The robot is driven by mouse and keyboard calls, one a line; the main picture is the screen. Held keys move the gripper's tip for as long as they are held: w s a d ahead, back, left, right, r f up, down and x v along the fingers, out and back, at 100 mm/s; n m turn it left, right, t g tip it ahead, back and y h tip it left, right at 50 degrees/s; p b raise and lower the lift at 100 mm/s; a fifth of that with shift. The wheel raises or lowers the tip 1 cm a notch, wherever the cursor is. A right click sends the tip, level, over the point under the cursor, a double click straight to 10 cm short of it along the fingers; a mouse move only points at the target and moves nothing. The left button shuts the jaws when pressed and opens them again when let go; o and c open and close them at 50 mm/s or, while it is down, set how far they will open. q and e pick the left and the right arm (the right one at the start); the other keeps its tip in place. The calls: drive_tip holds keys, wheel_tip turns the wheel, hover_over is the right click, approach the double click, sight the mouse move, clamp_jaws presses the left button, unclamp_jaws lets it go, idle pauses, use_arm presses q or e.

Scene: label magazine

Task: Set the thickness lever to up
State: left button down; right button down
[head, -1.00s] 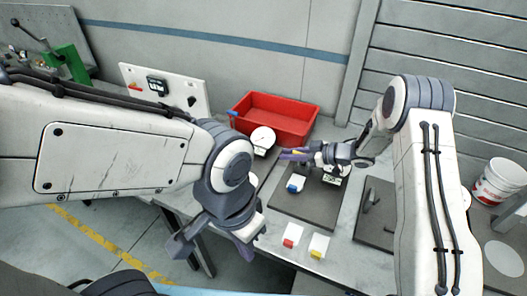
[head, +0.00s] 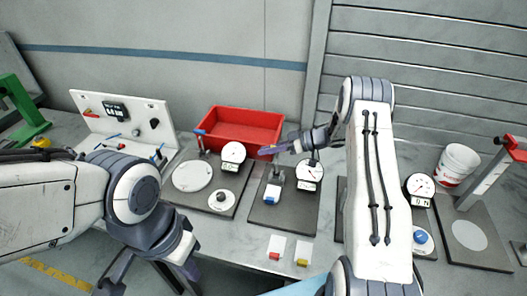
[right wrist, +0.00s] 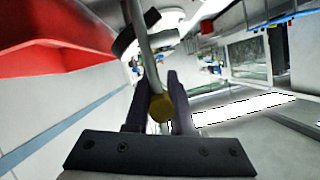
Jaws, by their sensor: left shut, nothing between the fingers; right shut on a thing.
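My right gripper (head: 270,151) is in front of the red bin. In the right wrist view its dark fingers (right wrist: 160,98) are shut on the yellow knob (right wrist: 160,108) of a thin metal lever (right wrist: 143,50). The dial gauge (head: 309,172) beside this gripper stands on a dark base plate (head: 285,217). I cannot tell the lever's angle, as the gripper covers much of it. My left gripper (head: 182,277) is shut and empty, low at the left, apart from the gauges.
The red bin (head: 213,125) stands behind the gauges. A second dial gauge (head: 233,153) is to the left, a third (head: 420,186) to the right. White blocks with red (head: 276,246) and yellow (head: 303,252) ends lie at the front edge. A white panel (head: 130,127) stands at the left.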

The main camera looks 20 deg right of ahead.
drive_tip(key=shift+w, duration=0.1)
drive_tip(key=c, duration=0.8)
unclamp_jaws()
drive_tip(key=shift+o, duration=0.2)
drive_tip(key=shift+d, duration=0.1)
drive_tip(key=shift+d, duration=0.25)
drive_tip(key=b+v, duration=0.4)
drive_tip(key=v, duration=0.6)
drive_tip(key=shift+a, duration=0.15)
drive_tip(key=shift+r, duration=0.1)
